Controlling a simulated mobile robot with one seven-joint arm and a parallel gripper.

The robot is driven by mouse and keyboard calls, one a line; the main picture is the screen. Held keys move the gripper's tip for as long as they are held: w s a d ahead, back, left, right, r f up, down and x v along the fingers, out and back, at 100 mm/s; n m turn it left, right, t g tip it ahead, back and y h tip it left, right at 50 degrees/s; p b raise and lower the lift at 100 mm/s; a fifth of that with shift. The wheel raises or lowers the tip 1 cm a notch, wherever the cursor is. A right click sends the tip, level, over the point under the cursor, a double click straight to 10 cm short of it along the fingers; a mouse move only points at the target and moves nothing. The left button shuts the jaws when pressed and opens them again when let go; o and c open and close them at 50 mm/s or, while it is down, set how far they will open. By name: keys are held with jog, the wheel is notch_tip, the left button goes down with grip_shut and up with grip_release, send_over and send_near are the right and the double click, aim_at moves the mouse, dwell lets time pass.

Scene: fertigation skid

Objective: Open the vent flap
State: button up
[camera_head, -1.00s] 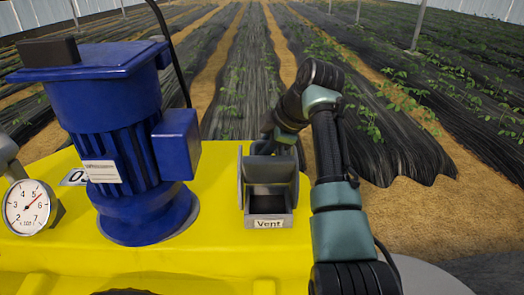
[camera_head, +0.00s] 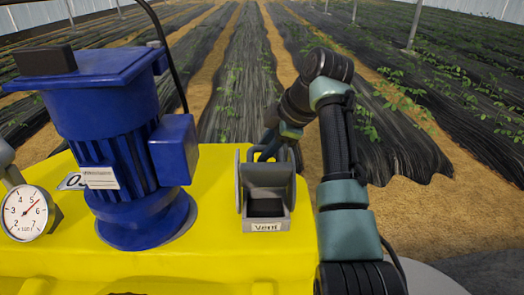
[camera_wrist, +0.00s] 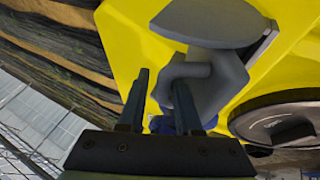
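The grey vent (camera_head: 266,226) stands on the yellow housing, with a label reading "Vent" on its front. Its dark opening shows, and the grey flap (camera_head: 266,176) stands raised and tilted above it. My gripper (camera_head: 268,152) is at the flap's far side, partly hidden by it. In the wrist view my gripper (camera_wrist: 162,88) has its two dark fingers apart. A bent grey handle (camera_wrist: 186,71) lies at the fingers, with the right finger overlapping it. I cannot tell whether they touch. The grey vent parts (camera_wrist: 265,48) lie beyond.
A large blue motor (camera_head: 120,140) stands on the yellow housing (camera_head: 220,255) left of the vent. A round pressure gauge (camera_head: 27,212) is at the far left. A dark round cap (camera_wrist: 285,125) shows in the wrist view. Plant rows lie behind, and the housing in front of the vent is bare.

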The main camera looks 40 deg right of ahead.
jog(key=v, duration=1.1)
jog(key=shift+w+d+r, duration=0.15)
jog(key=shift+w+r, duration=0.1)
jog(key=shift+r, duration=0.05)
dwell(0.3)
dwell(0.4)
jog(key=b+v, duration=0.2)
jog(key=v, duration=1.1)
jog(key=shift+b, duration=0.4)
